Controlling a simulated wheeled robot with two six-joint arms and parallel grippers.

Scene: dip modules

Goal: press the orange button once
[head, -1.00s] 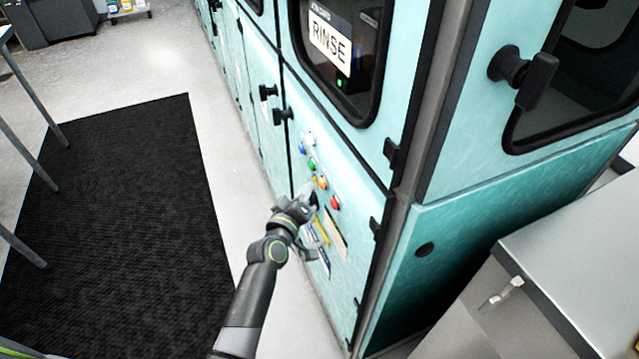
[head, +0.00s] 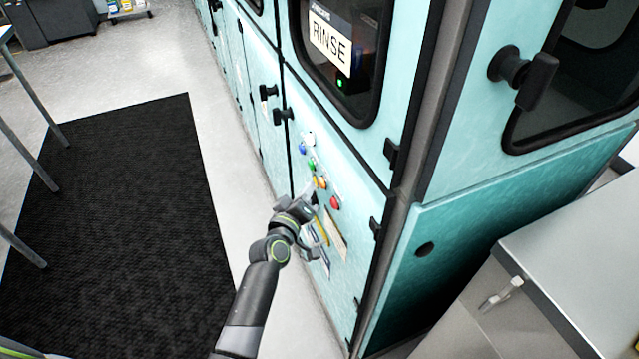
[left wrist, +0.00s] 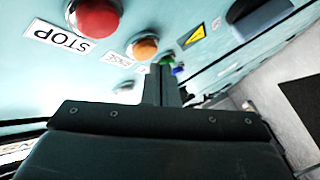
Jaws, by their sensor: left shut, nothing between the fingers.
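The orange button (head: 322,182) is on the teal machine's front panel, between the green button (head: 311,164) and the red button (head: 335,202). In the left wrist view the orange button (left wrist: 143,47) shows as a round dome beside the red button (left wrist: 96,17), which is labelled STOP. My left gripper (head: 314,195) is shut and empty, just below the orange button in the head view. Its fingertips (left wrist: 166,68) show to the right of the orange button in the left wrist view, apart from it in the picture. Whether they touch the panel I cannot tell. My right gripper is not in view.
The machine has a RINSE sign (head: 330,40) in its window and black handles (head: 281,115) on its doors. A blue button (head: 302,149) sits higher on the panel. A grey metal cabinet (head: 575,270) stands at the right. A black mat (head: 120,220) lies on open floor at the left.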

